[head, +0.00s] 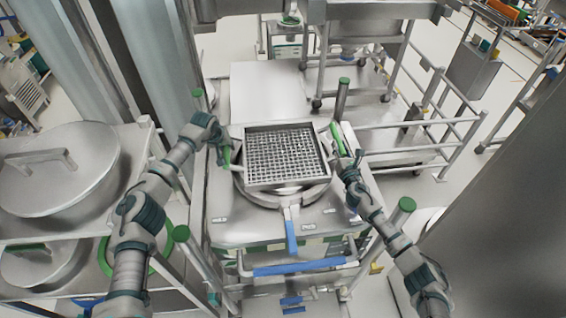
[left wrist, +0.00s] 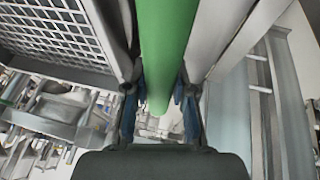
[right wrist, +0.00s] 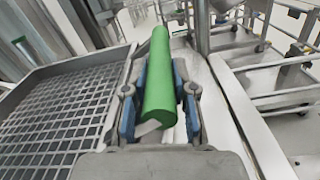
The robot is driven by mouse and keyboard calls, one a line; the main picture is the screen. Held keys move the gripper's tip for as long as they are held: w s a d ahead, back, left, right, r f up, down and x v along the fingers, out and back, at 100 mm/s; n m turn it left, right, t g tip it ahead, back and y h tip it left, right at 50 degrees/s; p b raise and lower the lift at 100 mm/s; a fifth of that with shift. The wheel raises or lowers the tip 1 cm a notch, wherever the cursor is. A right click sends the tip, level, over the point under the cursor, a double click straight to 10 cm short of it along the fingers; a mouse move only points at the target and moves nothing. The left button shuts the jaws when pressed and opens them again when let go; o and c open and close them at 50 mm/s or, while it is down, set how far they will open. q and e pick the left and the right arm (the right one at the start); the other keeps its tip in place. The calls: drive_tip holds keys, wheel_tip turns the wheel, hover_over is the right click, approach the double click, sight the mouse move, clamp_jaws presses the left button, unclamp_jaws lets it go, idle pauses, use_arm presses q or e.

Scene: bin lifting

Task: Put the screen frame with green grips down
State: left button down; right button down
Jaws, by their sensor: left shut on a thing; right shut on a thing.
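The screen frame (head: 284,180) is a grey rectangular frame with a mesh grid and a green grip on each side. In the head view it is over a round metal rim (head: 262,199) on the steel station; I cannot tell whether they touch. My left gripper (head: 226,150) is shut on the left green grip, which also shows between its fingers in the left wrist view (left wrist: 165,50). My right gripper (head: 343,160) is shut on the right green grip, seen between its fingers in the right wrist view (right wrist: 160,85). The frame looks roughly level.
A blue handle (head: 290,238) sticks out at the front of the station. Green-capped posts (head: 341,97) stand at its corners. A shelf with large lidded pots (head: 58,165) is on the left. A metal cart (head: 410,150) is on the right. A bare steel surface (head: 268,88) lies behind the frame.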

use_arm(q)
drive_tip(key=c, duration=1.4)
unclamp_jaws()
drive_tip(key=shift+a+f, duration=0.2)
drive_tip(key=shift+f, duration=0.05)
use_arm(e)
drive_tip(key=c, duration=1.4)
unclamp_jaws()
drive_tip(key=shift+d+f, duration=0.15)
drive_tip(key=shift+d, duration=0.05)
use_arm(q)
drive_tip(key=o, duration=0.4)
use_arm(e)
drive_tip(key=o, duration=0.4)
use_arm(q)
drive_tip(key=shift+o, duration=0.2)
drive_tip(key=shift+s+d+r, duration=0.1)
drive_tip(key=shift+s+r, duration=0.1)
use_arm(e)
drive_tip(key=shift+o, duration=0.3)
drive_tip(key=shift+s+a, duration=0.1)
drive_tip(key=shift+s, duration=0.1)
use_arm(q)
drive_tip(key=shift+w+f, duration=0.1)
use_arm(e)
drive_tip(key=shift+w, duration=0.1)
use_arm(q)
drive_tip(key=shift+d, duration=0.1)
